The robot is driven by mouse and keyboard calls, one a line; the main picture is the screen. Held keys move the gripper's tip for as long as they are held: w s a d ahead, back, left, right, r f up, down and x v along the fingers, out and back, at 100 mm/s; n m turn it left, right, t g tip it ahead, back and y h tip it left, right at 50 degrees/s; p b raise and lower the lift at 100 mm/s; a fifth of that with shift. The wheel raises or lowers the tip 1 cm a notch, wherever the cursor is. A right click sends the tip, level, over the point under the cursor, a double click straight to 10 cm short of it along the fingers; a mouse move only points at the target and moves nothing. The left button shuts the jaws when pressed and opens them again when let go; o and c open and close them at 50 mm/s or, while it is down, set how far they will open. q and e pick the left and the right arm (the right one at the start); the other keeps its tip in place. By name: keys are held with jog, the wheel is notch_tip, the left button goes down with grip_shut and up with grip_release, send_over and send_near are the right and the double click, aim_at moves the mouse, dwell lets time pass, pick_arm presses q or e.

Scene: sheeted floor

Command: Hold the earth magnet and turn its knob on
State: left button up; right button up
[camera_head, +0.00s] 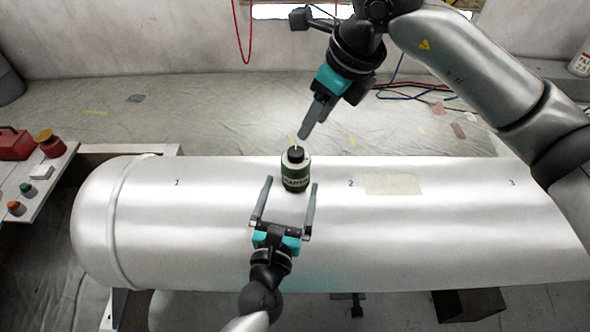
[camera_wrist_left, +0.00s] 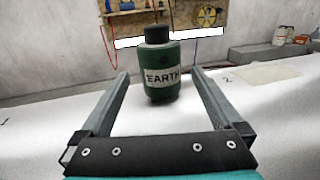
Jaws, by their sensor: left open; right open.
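The earth magnet (camera_head: 295,172) is a dark green cylinder with a white label band and a black knob (camera_head: 295,154) on top. It stands upright on a large silver tank (camera_head: 430,220) between the marks 1 and 2. In the left wrist view the magnet (camera_wrist_left: 161,70) shows its EARTH label, just beyond the fingertips. My left gripper (camera_head: 292,182) is open, its two fingers pointing at the magnet from the near side, with nothing between them. My right gripper (camera_head: 303,135) is above and behind the magnet, pointing down near the knob, apart from it. Its fingers overlap in this view.
A beige patch (camera_head: 393,184) lies on the tank right of the mark 2. A white bench (camera_head: 40,180) with red and green buttons and a red box (camera_head: 15,143) stands at the left. Cables (camera_head: 415,92) lie on the sheeted floor behind the tank.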

aim_at(293, 181)
pick_arm(q)
jog(key=shift+w+d, duration=0.2)
jog(key=shift+w, duration=0.7)
jog(key=shift+w+d, duration=0.15)
jog(key=shift+w, duration=0.8)
jog(key=shift+w+d, duration=0.2)
jog(key=shift+w, duration=0.7)
